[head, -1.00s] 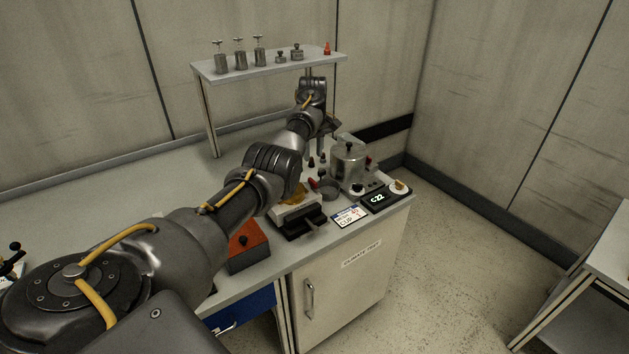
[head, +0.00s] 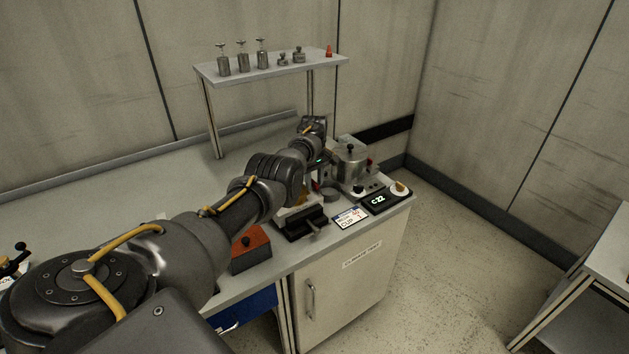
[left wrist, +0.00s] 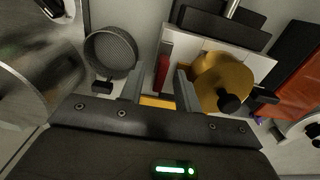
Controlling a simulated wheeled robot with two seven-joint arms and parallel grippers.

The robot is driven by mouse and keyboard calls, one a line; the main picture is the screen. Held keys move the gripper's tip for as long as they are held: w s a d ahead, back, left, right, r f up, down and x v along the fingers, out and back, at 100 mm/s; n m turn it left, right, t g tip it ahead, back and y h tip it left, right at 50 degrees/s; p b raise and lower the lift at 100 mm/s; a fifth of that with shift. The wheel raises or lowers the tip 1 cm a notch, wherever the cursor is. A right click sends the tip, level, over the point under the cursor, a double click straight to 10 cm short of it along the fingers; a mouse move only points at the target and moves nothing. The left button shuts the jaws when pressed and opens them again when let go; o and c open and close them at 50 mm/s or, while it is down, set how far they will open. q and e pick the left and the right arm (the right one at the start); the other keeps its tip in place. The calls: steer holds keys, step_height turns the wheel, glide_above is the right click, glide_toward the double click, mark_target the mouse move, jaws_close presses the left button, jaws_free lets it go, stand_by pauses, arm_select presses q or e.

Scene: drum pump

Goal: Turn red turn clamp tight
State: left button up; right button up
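The red turn clamp (left wrist: 163,74) shows in the left wrist view as a narrow upright red bar beside a white block (left wrist: 185,46). My left gripper (left wrist: 160,82) is open, with one finger on each side of the bar and visible gaps between. I cannot tell how far the fingers reach down around it. In the head view my left gripper (head: 319,178) is low over the bench, beside the metal pot, and my arm hides most of the clamp. My right gripper is not in view.
A brass disc with a black knob (left wrist: 222,82) sits close right of the fingers. A round mesh-like cup (left wrist: 110,53) is close on the left.

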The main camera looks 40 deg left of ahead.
arm_select(q)
steer(key=shift+c, duration=0.3)
jaws_close()
steer(key=shift+m, duration=0.3)
steer(key=m, duration=0.3)
steer(key=shift+m+p, duration=0.3)
steer(key=shift+p, duration=0.1)
steer(key=m, duration=0.3)
steer(key=shift+m, duration=0.4)
steer(key=m, duration=0.4)
steer(key=m+b, duration=0.1)
steer(key=m, duration=0.4)
steer(key=shift+m+b, duration=0.3)
steer(key=shift+m, duration=0.1)
